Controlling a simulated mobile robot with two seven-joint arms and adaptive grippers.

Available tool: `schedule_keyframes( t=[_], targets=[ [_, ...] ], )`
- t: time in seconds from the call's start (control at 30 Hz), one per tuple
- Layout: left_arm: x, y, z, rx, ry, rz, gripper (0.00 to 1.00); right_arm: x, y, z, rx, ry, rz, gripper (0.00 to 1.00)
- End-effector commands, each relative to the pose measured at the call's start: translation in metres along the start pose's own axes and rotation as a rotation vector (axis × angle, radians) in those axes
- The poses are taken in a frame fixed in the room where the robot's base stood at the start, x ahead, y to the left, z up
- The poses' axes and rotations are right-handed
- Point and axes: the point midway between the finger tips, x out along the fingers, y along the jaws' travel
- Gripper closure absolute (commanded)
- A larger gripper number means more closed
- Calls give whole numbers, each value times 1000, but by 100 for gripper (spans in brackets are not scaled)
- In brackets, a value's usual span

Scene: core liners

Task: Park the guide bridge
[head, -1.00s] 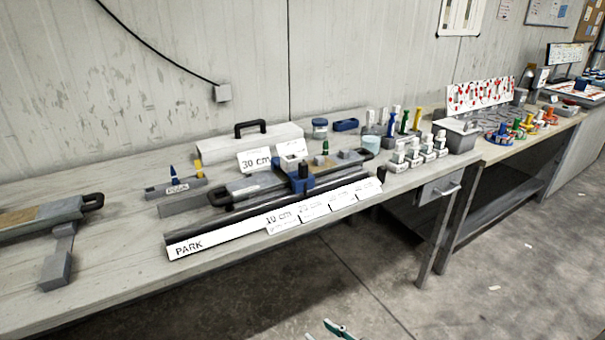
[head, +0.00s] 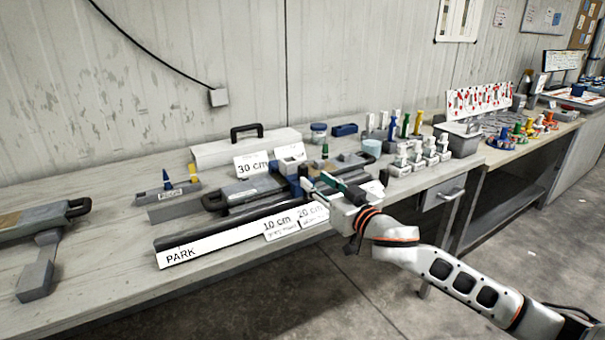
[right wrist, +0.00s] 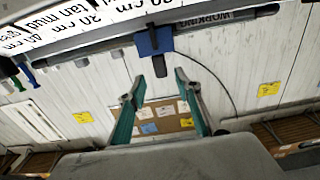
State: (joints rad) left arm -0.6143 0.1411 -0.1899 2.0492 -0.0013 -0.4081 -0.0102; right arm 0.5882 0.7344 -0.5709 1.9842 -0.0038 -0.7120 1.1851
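The guide bridge, a blue block (head: 294,184) with a dark knob, sits across the dark rail on the bench; my right gripper partly hides it. In the right wrist view the blue block (right wrist: 152,41) is on the rail, its dark knob pointing toward my fingers. A white PARK label (head: 182,255) marks the rail's left end. A WORKING label (right wrist: 205,19) shows in the wrist view. My right gripper (head: 316,183) is open, close to the bridge; in the wrist view its fingertips (right wrist: 160,78) are spread just short of the knob, with nothing between them. My left gripper is out of view.
White cards reading 10 cm (head: 277,226) and 20 cm (head: 312,215) stand along the front edge. Bottles and small holders (head: 405,130) crowd the right side.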

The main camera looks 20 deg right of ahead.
Motion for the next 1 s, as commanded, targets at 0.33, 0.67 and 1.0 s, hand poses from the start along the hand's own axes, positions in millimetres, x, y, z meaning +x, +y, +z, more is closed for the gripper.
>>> schedule_keyframes(
  t=[0.33,0.67,1.0],
  targets=[
    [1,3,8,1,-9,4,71,45,0,1,0,0,0,67],
    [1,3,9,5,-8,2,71,72,-1,1,1,-1,-1,67],
    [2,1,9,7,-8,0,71,73,-1,1,0,0,-1,77]
  ],
)
